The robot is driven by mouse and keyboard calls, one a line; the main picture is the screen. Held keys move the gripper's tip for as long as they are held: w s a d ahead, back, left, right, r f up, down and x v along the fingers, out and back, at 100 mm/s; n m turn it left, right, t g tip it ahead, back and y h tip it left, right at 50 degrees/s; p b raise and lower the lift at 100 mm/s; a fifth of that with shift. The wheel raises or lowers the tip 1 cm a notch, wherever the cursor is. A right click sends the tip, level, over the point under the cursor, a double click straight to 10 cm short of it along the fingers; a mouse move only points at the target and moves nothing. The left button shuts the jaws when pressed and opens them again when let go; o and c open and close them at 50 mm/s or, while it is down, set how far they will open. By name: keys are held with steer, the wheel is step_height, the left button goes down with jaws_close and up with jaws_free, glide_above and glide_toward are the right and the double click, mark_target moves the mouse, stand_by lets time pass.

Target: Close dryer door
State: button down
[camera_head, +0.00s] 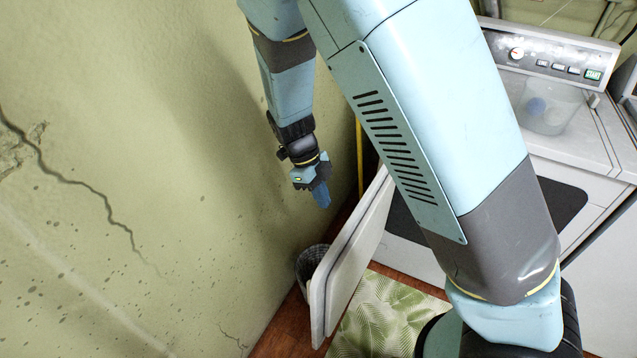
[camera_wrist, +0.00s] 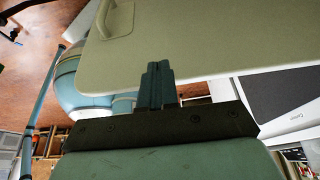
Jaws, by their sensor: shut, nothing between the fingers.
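The dryer (camera_head: 590,170) stands at the right in the head view, a white machine with a control panel on top. Its white door (camera_head: 350,255) is swung wide open toward the wall at the left. My gripper (camera_head: 322,195) is shut and empty, pointing down on the wall side of the door, near its upper edge. In the wrist view the shut fingers (camera_wrist: 157,85) show in front of a pale panel that looks like the door (camera_wrist: 200,45), with a handle recess at its upper left. I cannot tell whether the fingers touch it. My arm hides part of the dryer front.
A cracked green wall (camera_head: 130,180) stands close at the left. A dark wire bin (camera_head: 311,262) sits between wall and door. A leaf-pattern mat (camera_head: 385,315) lies on the floor before the dryer. A clear container (camera_head: 548,108) stands on the dryer top.

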steer(key=shift+s+d+f, duration=0.3)
steer(key=shift+s+d, duration=0.05)
steer(key=shift+d, duration=0.4)
steer(key=shift+s+d+f, duration=0.3)
steer(key=shift+d+f, duration=0.05)
steer(key=shift+d, duration=0.35)
steer(key=shift+s+d+f, duration=0.3)
steer(key=shift+s+d, duration=0.05)
steer(key=shift+d, duration=0.4)
